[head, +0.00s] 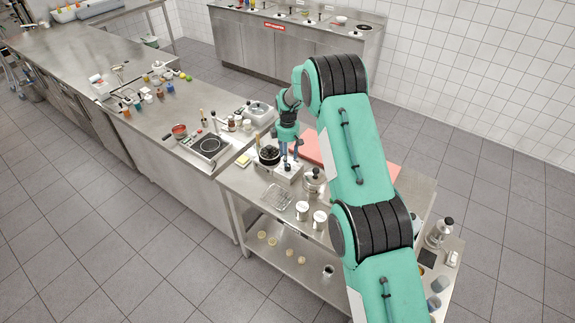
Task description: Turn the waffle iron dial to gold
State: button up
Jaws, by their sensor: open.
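The waffle iron (269,155) appears to be the appliance with a round black top and a steel body, standing on the steel table in the middle of the head view. My gripper (290,153) points down over its right side, with the fingers apart and nothing seen between them. Whether a finger touches the waffle iron cannot be told. The dial and its gold mark are too small or hidden to make out.
A red board (313,148) lies right behind the gripper, partly hidden by my arm. A lidded steel pot (314,181) stands close on the right. A wire rack (277,197) and white canisters (302,210) are in front. An induction hob (209,146) is at left.

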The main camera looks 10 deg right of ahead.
aim_at(288, 167)
jog(key=shift+f+p, duration=0.4)
jog(key=shift+f, duration=2.65)
grip_shut()
